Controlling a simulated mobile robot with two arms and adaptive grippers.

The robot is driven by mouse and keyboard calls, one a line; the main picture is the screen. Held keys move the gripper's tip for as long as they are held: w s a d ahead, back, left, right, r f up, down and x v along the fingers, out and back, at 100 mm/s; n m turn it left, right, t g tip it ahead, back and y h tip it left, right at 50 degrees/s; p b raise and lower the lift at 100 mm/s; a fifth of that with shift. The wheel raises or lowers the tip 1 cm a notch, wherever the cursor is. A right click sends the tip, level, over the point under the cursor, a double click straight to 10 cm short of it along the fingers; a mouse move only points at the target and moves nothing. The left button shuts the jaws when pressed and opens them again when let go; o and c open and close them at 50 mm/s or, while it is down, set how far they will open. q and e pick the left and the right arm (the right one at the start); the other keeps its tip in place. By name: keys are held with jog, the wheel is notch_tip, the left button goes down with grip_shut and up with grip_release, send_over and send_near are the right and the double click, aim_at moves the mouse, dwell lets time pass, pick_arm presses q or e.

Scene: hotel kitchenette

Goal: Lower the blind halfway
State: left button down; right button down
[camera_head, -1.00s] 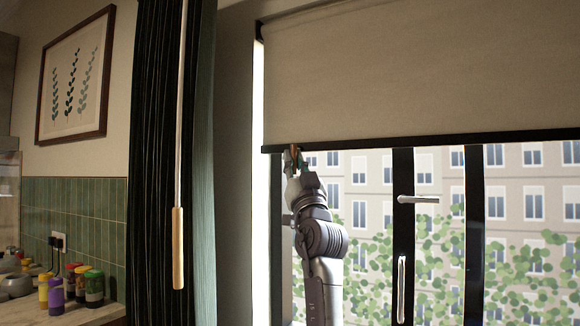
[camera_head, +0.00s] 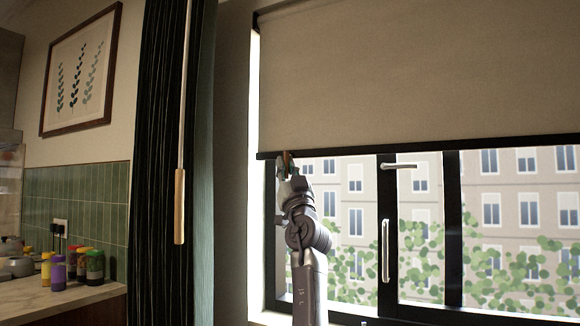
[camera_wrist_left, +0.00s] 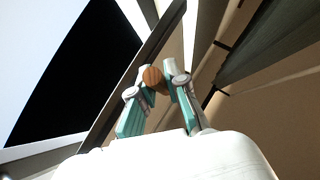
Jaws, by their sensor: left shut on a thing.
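The beige roller blind (camera_head: 420,75) covers the upper part of the window, its dark bottom bar (camera_head: 420,147) just above the window handle in the head view. My left gripper (camera_head: 284,163) is at the left end of this bar, reaching up from below. In the left wrist view, its teal-padded fingers (camera_wrist_left: 155,88) are shut on a small round wooden pull (camera_wrist_left: 153,76). The dark bar (camera_wrist_left: 135,75) passes close beside the fingers. How the pull joins the bar is unclear. My right gripper is not in view.
A metal window handle (camera_head: 400,165) and a vertical grip (camera_head: 385,250) are on the dark window frame. A dark green curtain (camera_head: 165,130) hangs at the left with a wooden-ended wand (camera_head: 179,205). Jars (camera_head: 94,268) stand on the counter (camera_head: 70,298).

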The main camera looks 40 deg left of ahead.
pick_arm(q)
jog(key=shift+f, duration=0.1)
dwell(0.3)
jog(key=c, duration=1.2)
grip_release()
jog(key=shift+o, duration=0.2)
jog(key=v, duration=0.4)
jog(key=shift+d+f, duration=0.2)
jog(key=shift+f, duration=0.1)
jog(key=s+d, duration=0.6)
jog(key=d, duration=0.5)
